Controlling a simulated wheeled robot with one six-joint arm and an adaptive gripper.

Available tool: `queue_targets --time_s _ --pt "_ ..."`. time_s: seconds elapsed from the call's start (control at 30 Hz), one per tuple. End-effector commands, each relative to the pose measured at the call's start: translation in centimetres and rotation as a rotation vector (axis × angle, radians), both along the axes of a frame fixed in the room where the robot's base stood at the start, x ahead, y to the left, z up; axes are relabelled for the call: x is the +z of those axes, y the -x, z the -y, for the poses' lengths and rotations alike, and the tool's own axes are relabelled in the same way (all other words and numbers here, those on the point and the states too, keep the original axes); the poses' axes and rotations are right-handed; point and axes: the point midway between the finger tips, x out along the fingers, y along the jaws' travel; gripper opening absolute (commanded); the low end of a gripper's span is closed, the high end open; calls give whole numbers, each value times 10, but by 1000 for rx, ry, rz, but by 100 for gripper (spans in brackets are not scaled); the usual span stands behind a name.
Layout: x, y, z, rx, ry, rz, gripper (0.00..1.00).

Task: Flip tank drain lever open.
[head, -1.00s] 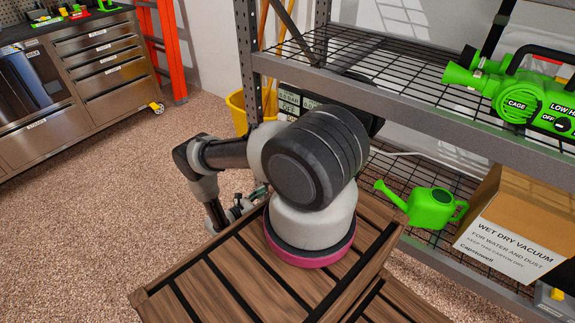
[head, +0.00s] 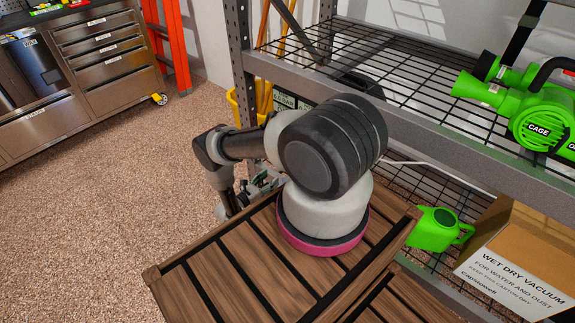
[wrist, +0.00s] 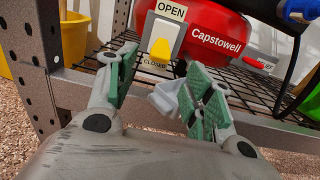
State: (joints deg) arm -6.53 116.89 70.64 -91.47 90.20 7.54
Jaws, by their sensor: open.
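The yellow drain lever (wrist: 161,50) sits on a pale plate (wrist: 178,27) in the wrist view, in front of a red tank (wrist: 215,38) marked Capstowell. An OPEN label is above the lever and a CLOSED label below it; the lever's wide end is low, near CLOSED. My gripper (wrist: 165,78) is open, with green-padded fingers spread below and to either side of the lever. No contact with the lever is visible. In the head view my arm hides the lever, and only part of my gripper (head: 262,184) shows.
A steel wire shelf (head: 440,135) stands close, its post (wrist: 30,60) left of my gripper. A yellow bucket (head: 236,106) is behind the post. A green watering can (head: 432,230) and a vacuum carton (head: 520,260) are on the lower shelf. Open floor lies to the left.

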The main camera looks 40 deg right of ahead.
Motion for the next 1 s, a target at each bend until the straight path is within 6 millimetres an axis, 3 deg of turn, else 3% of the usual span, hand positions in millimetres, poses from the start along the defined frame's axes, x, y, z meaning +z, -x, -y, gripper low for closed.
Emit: queue_targets --time_s 0.17,0.5,0.87,0.9,1.0 --pt "0 -2 16 -4 1 0 52" --pt "0 -9 68 -4 0 0 52" --pt "0 -11 77 0 0 0 52" --pt "0 -11 77 0 0 0 50" --pt "0 -11 77 0 0 0 32"
